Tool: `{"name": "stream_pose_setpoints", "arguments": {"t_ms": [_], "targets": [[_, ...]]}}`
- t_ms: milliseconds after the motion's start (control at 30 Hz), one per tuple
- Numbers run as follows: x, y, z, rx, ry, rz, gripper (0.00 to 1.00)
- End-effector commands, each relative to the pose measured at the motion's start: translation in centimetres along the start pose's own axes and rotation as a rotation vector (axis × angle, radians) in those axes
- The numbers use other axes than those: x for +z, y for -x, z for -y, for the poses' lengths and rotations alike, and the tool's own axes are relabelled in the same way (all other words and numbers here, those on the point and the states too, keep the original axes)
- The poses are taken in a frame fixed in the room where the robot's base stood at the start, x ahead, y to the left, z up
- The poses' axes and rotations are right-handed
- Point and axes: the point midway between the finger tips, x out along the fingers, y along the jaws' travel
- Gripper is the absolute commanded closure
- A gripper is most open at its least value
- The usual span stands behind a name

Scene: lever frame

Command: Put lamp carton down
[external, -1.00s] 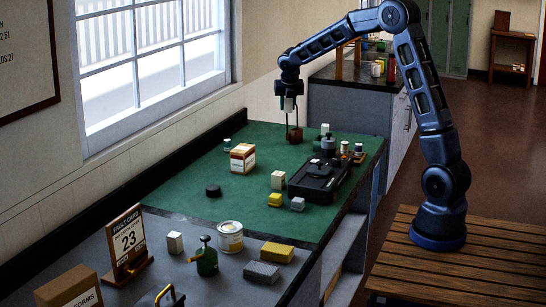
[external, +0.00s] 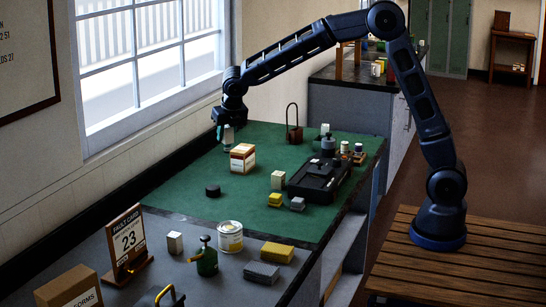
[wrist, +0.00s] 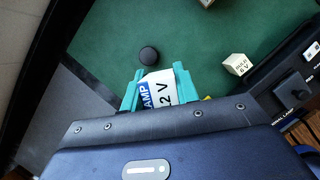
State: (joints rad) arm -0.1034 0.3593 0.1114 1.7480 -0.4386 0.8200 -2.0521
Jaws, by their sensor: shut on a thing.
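My gripper (external: 227,143) is shut on the lamp carton (wrist: 162,90), a small white box with a blue panel reading "LAMP" and "2 V" in the wrist view. The carton sits between two teal fingers, its lower part hidden by my wrist housing. In the external view, the lamp carton (external: 229,133) shows small and pale below my wrist. It is over the green mat's far left side, behind the orange-and-white box; I cannot tell its exact height above the mat.
A brown looped item (external: 295,135) stands at the back. Mat near the puck is clear.

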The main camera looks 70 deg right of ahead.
Motion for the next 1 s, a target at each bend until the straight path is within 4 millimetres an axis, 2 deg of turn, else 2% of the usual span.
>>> {"name": "stream_pose_setpoints", "arguments": {"t_ms": [33,200,500,700,1000], "targets": [[-1.5,0.6,-1.7,0.009,0.024,0.0,0.91],[-6.2,2.5,-6.5,0.037,0.093,0.0,0.91],[-15.4,6.2,-13.6,0.086,0.213,0.003,0.91],[-22.1,9.0,-17.4,0.118,0.294,0.005,0.91],[-32.8,13.3,-21.5,0.168,0.415,0.007,0.91]]}}
